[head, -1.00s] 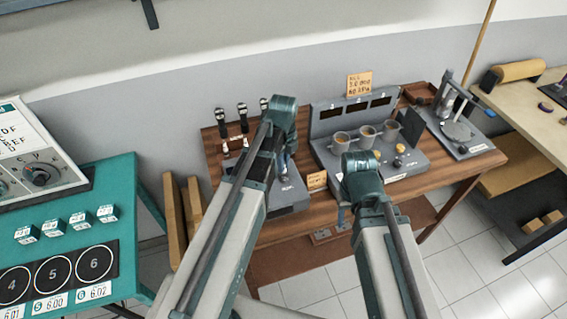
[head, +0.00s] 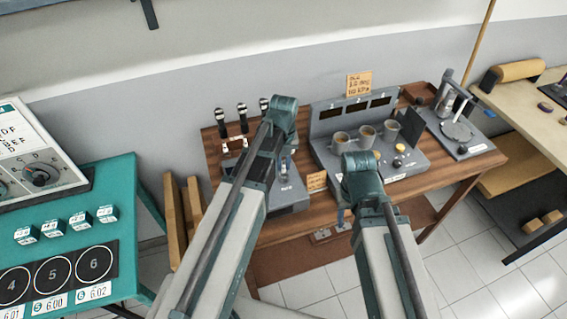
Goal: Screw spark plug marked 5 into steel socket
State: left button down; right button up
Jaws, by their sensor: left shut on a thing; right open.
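My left arm reaches over the left part of the wooden bench, and its gripper (head: 284,163) points down over a grey fixture (head: 290,198). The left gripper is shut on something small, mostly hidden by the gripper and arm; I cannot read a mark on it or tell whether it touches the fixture. The steel socket cannot be made out clearly. My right gripper (head: 342,217) is open and points down in front of the bench's front edge, partly hidden by its own wrist.
Several black-handled tools (head: 242,116) stand behind the fixture. A grey console (head: 400,178) with cups (head: 367,134) is to its right. A stand (head: 462,140) is at the bench's right end. A teal table (head: 122,190) with numbered circles is at left.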

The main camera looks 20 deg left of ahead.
pick_arm(q)
jog(key=shift+m, duration=0.7)
jog(key=c, duration=0.8)
grip_release()
jog(key=shift+o, duration=0.2)
jog(key=shift+r, duration=0.1)
notch_tip(320, 180, up, 8)
jog(key=p, duration=0.8)
jog(key=shift+r+p, duration=0.25)
jog(key=shift+p, duration=0.05)
